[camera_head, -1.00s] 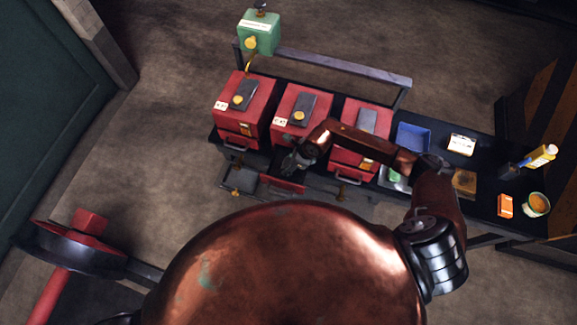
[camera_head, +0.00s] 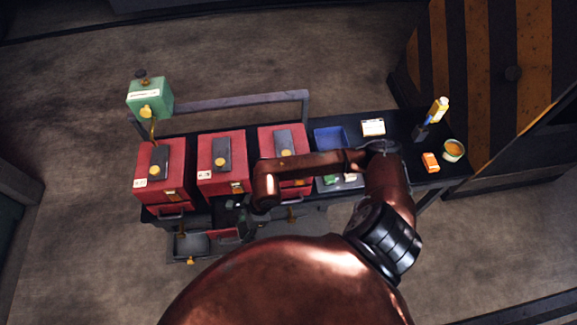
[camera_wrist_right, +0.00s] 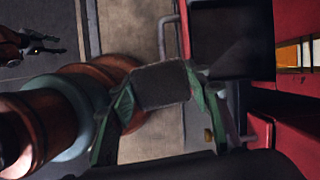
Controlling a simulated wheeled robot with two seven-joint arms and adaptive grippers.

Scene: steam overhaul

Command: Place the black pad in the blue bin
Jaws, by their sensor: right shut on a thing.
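My right gripper (camera_head: 240,212) is in front of the bench, near the second and third red boxes and over the open drawer area. In the right wrist view its green fingers (camera_wrist_right: 163,100) are shut on a flat dark pad (camera_wrist_right: 163,85), taken to be the black pad. The pad is too small and shaded to make out in the head view. The blue bin (camera_head: 330,138) stands on the bench right of the third red box, to the right of the gripper and behind my forearm. Its visible inside looks empty.
Three red boxes (camera_head: 222,180) with dark plates on top stand on the bench. An open drawer (camera_head: 190,245) juts out at the front left. A white labelled box (camera_head: 373,127), an orange box (camera_head: 431,162), a yellow bottle (camera_head: 438,110) and a bowl (camera_head: 453,150) are at the right.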

